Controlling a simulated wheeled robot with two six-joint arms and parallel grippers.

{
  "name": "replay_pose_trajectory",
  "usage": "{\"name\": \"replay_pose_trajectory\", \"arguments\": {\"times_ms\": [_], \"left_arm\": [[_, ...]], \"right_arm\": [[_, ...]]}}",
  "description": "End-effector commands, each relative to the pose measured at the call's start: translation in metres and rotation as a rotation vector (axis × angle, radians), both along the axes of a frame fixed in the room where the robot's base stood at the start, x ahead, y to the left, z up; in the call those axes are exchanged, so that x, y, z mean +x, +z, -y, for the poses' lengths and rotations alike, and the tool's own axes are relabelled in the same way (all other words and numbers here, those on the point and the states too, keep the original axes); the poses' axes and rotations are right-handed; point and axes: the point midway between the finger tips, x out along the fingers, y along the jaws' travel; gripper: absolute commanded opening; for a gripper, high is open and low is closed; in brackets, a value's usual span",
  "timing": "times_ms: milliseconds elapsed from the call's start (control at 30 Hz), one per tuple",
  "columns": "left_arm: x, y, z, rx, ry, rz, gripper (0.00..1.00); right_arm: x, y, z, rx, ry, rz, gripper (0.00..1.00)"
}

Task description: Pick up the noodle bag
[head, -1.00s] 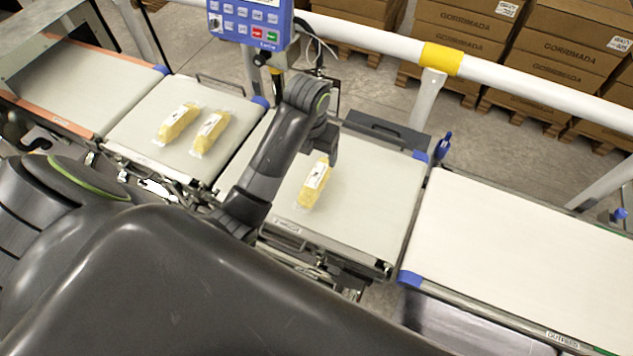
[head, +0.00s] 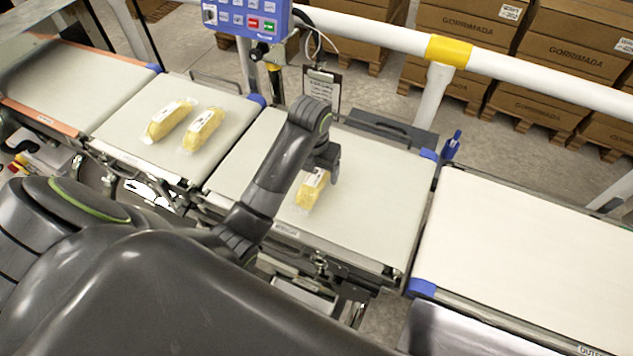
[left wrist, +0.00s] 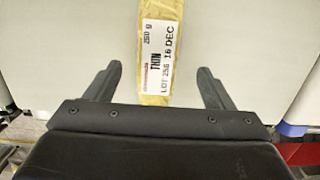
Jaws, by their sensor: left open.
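The fingers are wide apart, with a gap on each side of the bag. Two more noodle bags, one (head: 169,119) and another (head: 203,130), lie side by side on the belt section to the left. My right gripper is not seen.
A blue control panel (head: 250,18) stands behind the belt. A white rail with a yellow band (head: 449,50) runs along the back. The right-hand belt (head: 520,260) is empty. Stacked brown boxes (head: 570,60) stand on pallets behind the rail.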

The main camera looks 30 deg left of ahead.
Motion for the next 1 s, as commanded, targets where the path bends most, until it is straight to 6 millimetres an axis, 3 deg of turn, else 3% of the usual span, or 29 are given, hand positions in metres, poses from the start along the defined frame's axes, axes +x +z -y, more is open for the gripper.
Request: {"name": "replay_pose_trajectory", "arguments": {"times_ms": [400,700,1000], "left_arm": [[0.009,-0.044,-0.004,0.001,0.001,-0.004,0.76],[0.010,-0.047,-0.004,0.001,0.000,-0.001,0.75],[0.010,-0.047,-0.004,0.000,0.000,-0.001,0.35]], "right_arm": [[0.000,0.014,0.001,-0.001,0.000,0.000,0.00],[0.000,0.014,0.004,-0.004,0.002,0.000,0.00],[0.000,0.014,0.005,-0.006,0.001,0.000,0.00]]}}
